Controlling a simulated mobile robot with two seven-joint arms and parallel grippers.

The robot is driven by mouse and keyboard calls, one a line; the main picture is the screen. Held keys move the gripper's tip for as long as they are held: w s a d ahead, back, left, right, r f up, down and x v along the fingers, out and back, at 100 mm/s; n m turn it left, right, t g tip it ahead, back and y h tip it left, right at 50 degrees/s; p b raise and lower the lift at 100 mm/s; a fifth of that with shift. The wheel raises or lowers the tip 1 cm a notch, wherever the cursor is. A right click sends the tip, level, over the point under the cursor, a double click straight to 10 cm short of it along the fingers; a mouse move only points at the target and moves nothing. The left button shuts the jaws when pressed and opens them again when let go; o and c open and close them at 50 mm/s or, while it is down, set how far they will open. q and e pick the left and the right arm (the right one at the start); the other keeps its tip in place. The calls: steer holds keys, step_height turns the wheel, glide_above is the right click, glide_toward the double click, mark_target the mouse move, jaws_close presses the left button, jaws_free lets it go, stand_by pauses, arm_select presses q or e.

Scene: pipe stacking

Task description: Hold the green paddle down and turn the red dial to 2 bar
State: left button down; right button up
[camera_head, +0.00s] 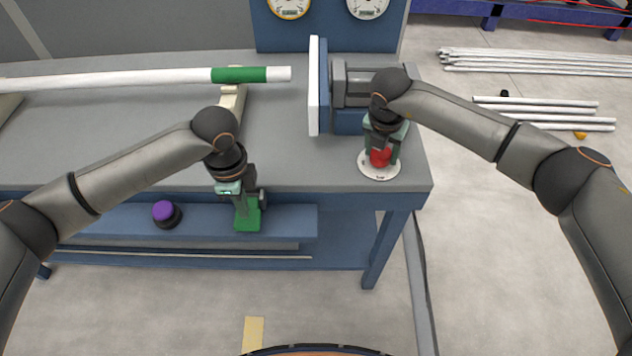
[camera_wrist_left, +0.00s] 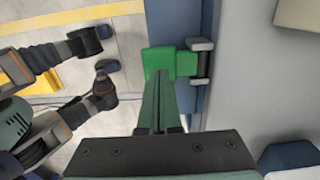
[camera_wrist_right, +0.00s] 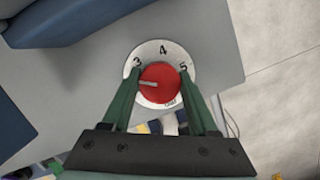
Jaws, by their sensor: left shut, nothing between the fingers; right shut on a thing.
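The green paddle (camera_head: 247,222) sticks out from the front of the bench's blue beam. My left gripper (camera_head: 242,204) is shut and empty, its fingertips pointing down at the paddle and seemingly against it; the left wrist view also shows the paddle (camera_wrist_left: 170,60) under the fingertips. The red dial (camera_head: 380,158) sits on a round white scale plate (camera_head: 378,173) at the bench's right front corner. My right gripper (camera_wrist_right: 160,90) is shut on the dial, one finger each side. The dial's pale mark points left, just below the 3. The numbers 3, 4 and 5 show; no 2 is visible.
A purple-topped button (camera_head: 164,212) sits on the beam left of the paddle. A white pipe with a green band (camera_head: 240,75) lies across the bench. A blue and grey clamp unit (camera_head: 345,95) stands behind the dial. Two gauges (camera_head: 367,6) are at the back.

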steer(key=c, duration=0.4)
steer(key=shift+c, duration=0.2)
arm_select(q)
steer(key=shift+f, duration=1.85)
steer(key=shift+s+f, duration=0.1)
steer(key=shift+f, duration=0.15)
